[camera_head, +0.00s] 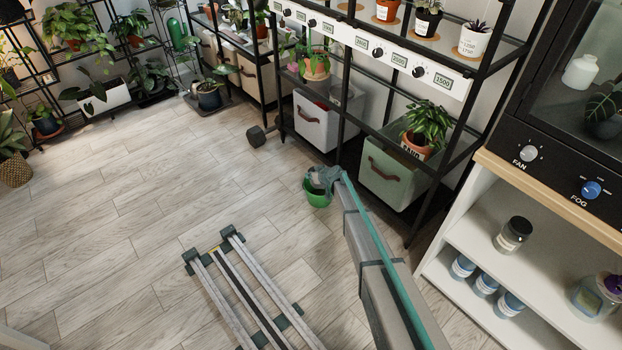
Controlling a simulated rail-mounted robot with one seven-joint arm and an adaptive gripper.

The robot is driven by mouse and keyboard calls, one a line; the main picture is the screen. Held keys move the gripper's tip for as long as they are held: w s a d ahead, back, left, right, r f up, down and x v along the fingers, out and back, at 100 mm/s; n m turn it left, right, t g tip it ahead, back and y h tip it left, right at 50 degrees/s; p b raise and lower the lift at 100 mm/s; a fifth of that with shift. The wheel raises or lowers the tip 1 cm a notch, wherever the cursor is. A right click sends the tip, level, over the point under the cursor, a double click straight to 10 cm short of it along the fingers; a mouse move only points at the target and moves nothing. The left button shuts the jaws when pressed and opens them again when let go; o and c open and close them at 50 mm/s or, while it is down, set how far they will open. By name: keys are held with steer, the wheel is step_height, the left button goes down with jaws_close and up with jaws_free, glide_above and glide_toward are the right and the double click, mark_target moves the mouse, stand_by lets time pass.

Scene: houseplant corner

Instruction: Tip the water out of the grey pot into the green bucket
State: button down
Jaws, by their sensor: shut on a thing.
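The green bucket (316,198) stands on the floor in front of the lower rack, partly covered by the end of my arm. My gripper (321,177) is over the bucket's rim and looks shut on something. It is small, grey-green and crowded here, so I cannot make out the held thing's outline or tell whether it is the grey pot. No water can be seen, and the inside of the bucket is mostly hidden. A dark grey block-like object (256,136) lies on the floor, left of and behind the bucket; I cannot tell whether it is a pot.
A black rack with a white bin (313,125), a green-grey bin (388,172) and a potted plant (416,149) stands close behind the bucket. A white shelf unit (470,252) with jars is at the right. The wooden floor at the left is clear.

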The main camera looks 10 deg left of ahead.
steer(key=shift+s+f+n+t+y+b, duration=0.2)
steer(key=shift+t+b, duration=0.35)
steer(key=shift+b, duration=2.6)
steer(key=shift+f+n+t+y+b, duration=0.15)
steer(key=shift+f+t+b, duration=0.35)
steer(key=shift+b, duration=2.6)
steer(key=shift+s+f+n+t+y+b, duration=0.2)
steer(key=shift+t+b, duration=0.45)
steer(key=shift+b, duration=2.5)
steer(key=shift+w+r, duration=0.15)
steer(key=shift+r, duration=1.55)
steer(key=shift+r, duration=0.1)
